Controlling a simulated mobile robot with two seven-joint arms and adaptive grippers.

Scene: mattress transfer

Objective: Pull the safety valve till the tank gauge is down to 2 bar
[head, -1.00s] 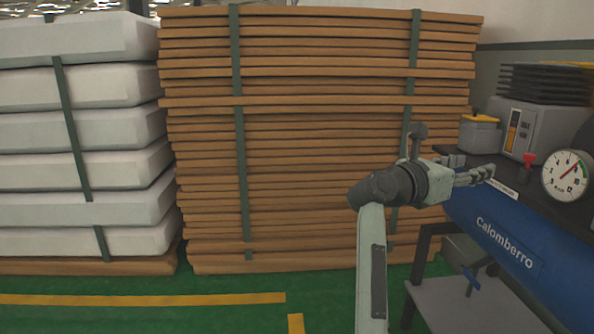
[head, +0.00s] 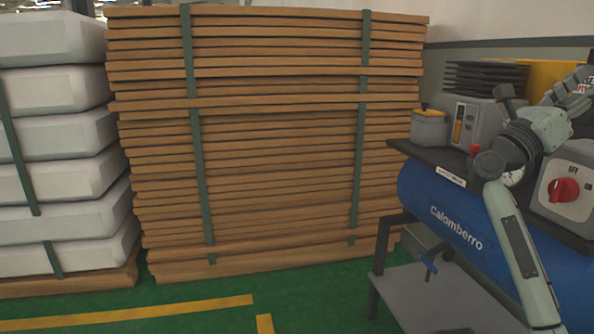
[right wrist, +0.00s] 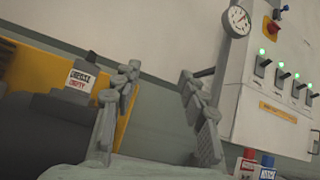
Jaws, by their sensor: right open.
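The blue tank (head: 418,205) marked Calomberro lies at the right of the head view. The tank gauge (head: 513,177) is mostly hidden behind my right arm, and its reading cannot be seen. A small red fitting (head: 474,150) stands on the dark top plate beside it; I cannot tell whether it is the safety valve. My right gripper (head: 577,84) is above the tank's top, at the right edge of the picture. In the right wrist view its two fingers (right wrist: 160,73) are apart with nothing between them. My left gripper is not in view.
A grey switch box (head: 579,165) with a red knob stands right of my arm. Stacked boards (head: 275,130) and white blocks (head: 60,130) fill the left. The right wrist view shows a white control cabinet (right wrist: 285,75) with another gauge (right wrist: 237,21), and a yellow container (right wrist: 50,70).

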